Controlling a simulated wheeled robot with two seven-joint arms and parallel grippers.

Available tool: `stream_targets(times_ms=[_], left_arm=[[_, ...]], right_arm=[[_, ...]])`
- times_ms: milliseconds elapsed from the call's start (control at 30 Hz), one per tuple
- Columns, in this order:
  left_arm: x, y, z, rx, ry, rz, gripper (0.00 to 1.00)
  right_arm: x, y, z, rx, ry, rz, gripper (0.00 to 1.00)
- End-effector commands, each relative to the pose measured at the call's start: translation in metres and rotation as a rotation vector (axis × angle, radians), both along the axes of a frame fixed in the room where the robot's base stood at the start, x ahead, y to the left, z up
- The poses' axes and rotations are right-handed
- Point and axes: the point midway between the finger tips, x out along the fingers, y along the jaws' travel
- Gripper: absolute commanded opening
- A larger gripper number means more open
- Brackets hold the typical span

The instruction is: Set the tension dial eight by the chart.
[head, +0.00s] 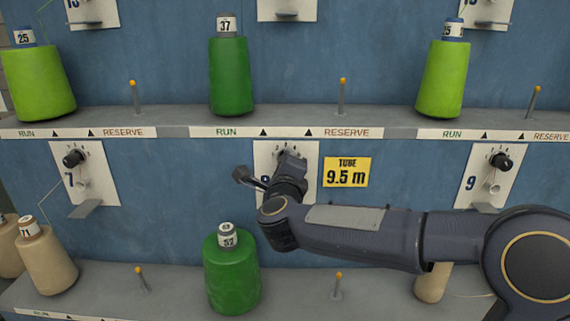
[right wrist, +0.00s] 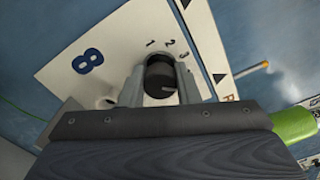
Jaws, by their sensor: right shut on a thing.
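The tension dial eight is a black round knob (right wrist: 160,77) on a white plate (right wrist: 95,65) marked with a blue 8, with the numbers 1, 2 and 3 printed around the knob. My right gripper (right wrist: 160,85) is shut on the knob, one finger on each side. In the head view my right gripper (head: 290,165) reaches the plate (head: 268,150) from the right and hides most of the knob and the number. I cannot tell exactly which number the knob's pale mark points at. No chart is in view. My left gripper is not in view.
Dial seven (head: 73,158) is on the left and dial nine (head: 501,160) on the right. A yellow "TUBE 9.5 m" label (head: 346,172) is beside plate eight. Green cones (head: 231,75) stand on the upper shelf; another green cone (head: 232,275) stands below, left of my arm.

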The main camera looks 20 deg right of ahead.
Motion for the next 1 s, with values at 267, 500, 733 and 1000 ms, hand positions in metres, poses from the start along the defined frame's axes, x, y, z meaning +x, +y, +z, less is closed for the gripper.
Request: stream_targets(times_ms=[267, 500, 733, 1000], left_arm=[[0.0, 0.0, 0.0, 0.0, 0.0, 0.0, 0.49], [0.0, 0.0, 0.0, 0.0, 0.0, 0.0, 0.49], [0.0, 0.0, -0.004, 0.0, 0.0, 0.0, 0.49], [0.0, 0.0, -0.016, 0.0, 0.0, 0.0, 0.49]], right_arm=[[0.0, 0.0, -0.001, 0.001, 0.001, 0.0, 0.41], [0.0, 0.0, 0.0, 0.002, 0.0, 0.0, 0.51], [-0.009, 0.003, -0.001, 0.001, -0.002, 0.001, 0.51], [-0.053, 0.016, -0.002, 0.0, -0.002, 0.002, 0.51]])
